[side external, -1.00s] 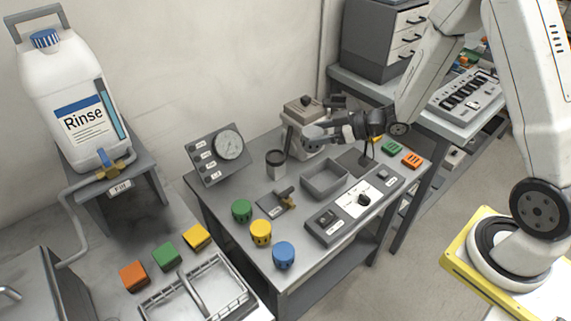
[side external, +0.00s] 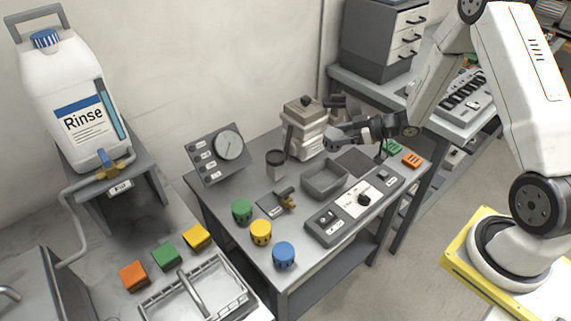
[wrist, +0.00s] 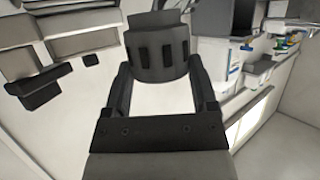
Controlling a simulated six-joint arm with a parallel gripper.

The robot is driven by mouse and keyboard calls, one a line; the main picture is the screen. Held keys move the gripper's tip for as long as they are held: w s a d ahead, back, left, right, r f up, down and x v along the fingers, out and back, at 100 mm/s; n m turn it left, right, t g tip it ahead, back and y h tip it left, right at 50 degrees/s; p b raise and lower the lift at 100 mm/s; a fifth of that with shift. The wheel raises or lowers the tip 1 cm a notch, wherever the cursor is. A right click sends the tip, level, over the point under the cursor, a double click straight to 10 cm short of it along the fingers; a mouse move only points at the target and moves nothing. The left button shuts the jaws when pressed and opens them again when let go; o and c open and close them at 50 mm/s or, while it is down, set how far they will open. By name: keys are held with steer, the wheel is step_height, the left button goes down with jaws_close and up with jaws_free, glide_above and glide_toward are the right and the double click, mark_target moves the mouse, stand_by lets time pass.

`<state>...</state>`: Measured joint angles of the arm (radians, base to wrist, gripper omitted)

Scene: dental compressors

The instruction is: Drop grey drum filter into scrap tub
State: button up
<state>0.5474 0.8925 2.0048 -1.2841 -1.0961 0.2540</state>
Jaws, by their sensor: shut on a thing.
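The grey drum filter (wrist: 160,62), a dark slotted drum, sits between the two fingers of my gripper (wrist: 163,85) in the wrist view. In the side view my gripper (side external: 344,135) reaches in from the right and holds the small grey drum (side external: 331,141) above the back of the bench, beside the white compressor unit. A grey open-topped rectangular bin (side external: 325,181), which looks like the scrap tub, stands on the bench in front of and below the gripper. Its visible inside looks empty.
The white unit (side external: 304,128) stands close left of the gripper. A dark cup (side external: 275,162), gauge panel (side external: 217,156) and switch panel (side external: 350,205) are on the bench. Green (side external: 242,211), yellow (side external: 261,231) and blue (side external: 284,254) drums line the front left. A dark pad (side external: 355,161) lies behind the bin.

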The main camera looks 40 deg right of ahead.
steer(key=shift+f, duration=2.9)
steer(key=o, duration=1.1)
steer(key=shift+s, duration=0.1)
steer(key=shift+v, duration=3.85)
